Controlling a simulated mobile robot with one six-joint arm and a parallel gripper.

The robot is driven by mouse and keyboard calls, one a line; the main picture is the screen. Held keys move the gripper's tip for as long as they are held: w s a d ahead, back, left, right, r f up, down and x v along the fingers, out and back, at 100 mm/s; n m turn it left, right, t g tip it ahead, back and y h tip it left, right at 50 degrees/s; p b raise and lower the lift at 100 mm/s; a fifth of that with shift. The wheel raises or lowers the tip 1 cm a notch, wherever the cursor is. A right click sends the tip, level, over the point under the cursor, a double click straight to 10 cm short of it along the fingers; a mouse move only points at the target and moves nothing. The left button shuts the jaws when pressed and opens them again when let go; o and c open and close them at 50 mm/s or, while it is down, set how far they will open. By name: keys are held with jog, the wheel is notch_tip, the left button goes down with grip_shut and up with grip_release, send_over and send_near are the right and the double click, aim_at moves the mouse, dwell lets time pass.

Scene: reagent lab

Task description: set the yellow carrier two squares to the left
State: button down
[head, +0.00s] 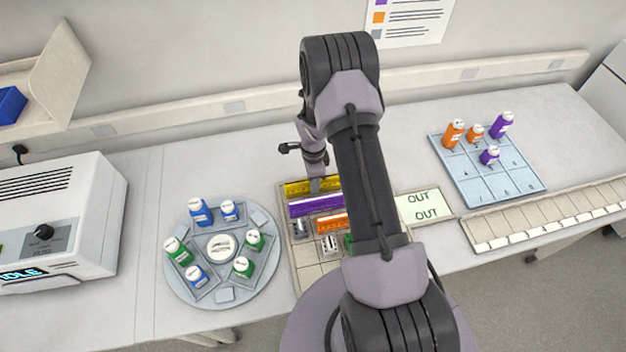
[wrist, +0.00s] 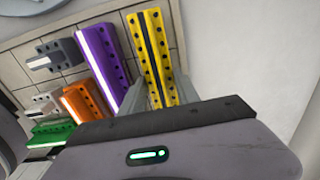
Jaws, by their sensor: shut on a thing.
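The yellow carrier (head: 298,187) is a long bar at the back edge of a beige gridded tray (head: 287,243). In the wrist view the yellow carrier (wrist: 163,82) shows a dark lengthwise groove and rows of dark holes. My gripper (head: 320,184) comes down over it from behind. In the wrist view the fingers of my gripper (wrist: 158,95) are shut on the carrier, one on each side. I cannot tell whether the carrier touches the tray. My arm hides part of the tray's right side in the head view.
A purple carrier (head: 314,204) lies close beside the yellow one, with an orange carrier (head: 332,223) beyond it. A grey carrier (wrist: 62,55) and a green one (wrist: 52,131) are also on the tray. A round rack (head: 180,291) with bottles stands left; an OUT card (head: 424,206) lies right.

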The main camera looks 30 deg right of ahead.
jog(key=c, duration=0.9)
grip_release()
jog(key=shift+f, duration=0.1)
jog(key=shift+r+p, duration=0.3)
jog(key=shift+p, duration=0.05)
jog(key=s+a+r+n+t, duration=0.1)
jog(key=a+r+n, duration=0.1)
jog(key=r, duration=0.8)
jog(key=s+a+r+n+t, duration=0.1)
jog(key=s+a+r+n, duration=0.15)
jog(key=r, duration=0.75)
jog(key=a+r+n, duration=0.2)
jog(key=a+r, duration=0.1)
jog(key=r, duration=0.7)
jog(key=s+a+r+n+t, duration=0.1)
jog(key=s+a+r+n, duration=0.2)
jog(key=s, duration=0.3)
jog(key=s+a+r+n+t+y, duration=0.1)
jog(key=s+a+r+n, duration=0.3)
jog(key=s, duration=0.3)
jog(key=s+a+r+n+t+y, duration=0.1)
jog(key=s+a+r+n, duration=0.2)
jog(key=s, duration=0.3)
jog(key=shift+s+a+r+t, duration=0.3)
jog(key=shift+r+t, duration=0.1)
jog(key=shift+r, duration=0.15)
